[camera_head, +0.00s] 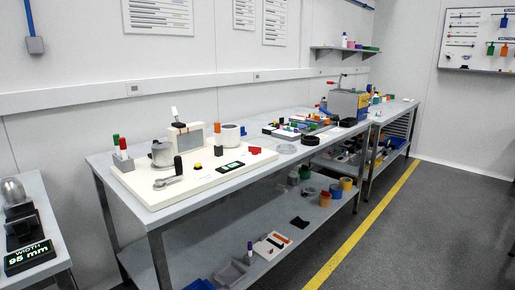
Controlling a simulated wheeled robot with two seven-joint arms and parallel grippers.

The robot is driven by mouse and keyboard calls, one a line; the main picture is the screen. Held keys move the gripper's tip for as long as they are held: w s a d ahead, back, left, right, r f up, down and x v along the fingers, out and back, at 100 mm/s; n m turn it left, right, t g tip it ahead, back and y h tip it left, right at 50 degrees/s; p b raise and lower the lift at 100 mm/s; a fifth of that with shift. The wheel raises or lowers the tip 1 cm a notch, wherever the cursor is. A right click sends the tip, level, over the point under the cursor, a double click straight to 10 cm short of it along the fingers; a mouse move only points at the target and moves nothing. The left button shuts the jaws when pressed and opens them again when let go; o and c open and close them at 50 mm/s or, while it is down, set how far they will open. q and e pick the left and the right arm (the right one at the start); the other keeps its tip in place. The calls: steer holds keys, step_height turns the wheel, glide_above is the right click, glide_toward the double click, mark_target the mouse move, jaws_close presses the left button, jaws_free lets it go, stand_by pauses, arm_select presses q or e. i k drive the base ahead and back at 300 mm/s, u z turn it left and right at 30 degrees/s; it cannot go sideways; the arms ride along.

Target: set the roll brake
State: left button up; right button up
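A white base board (140,187) lies on the near end of the long grey bench. A grey roll (161,154) stands at its left and a white roll (231,136) at its right. Between them is an upright light panel (187,137), with a white-topped handle (174,113) above it. A crank (167,182) with a black grip (178,165) is at the board's front. A yellow-and-black button (198,167), a black block (218,151) and a small red piece (254,150) are also on it. I cannot tell which part is the roll brake. Neither gripper is in view.
A green-lit display (231,166) sits on the board; red and green markers (121,150) stand at its left corner. A bench at left holds a "WIDTH 95 mm" display (29,257). A clear ring (286,149) lies right of the board. The floor (410,230) at right is clear.

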mark_target(255, 150)
steer(key=u, duration=0.2)
steer(key=i, duration=1.15)
steer(key=u, duration=0.65)
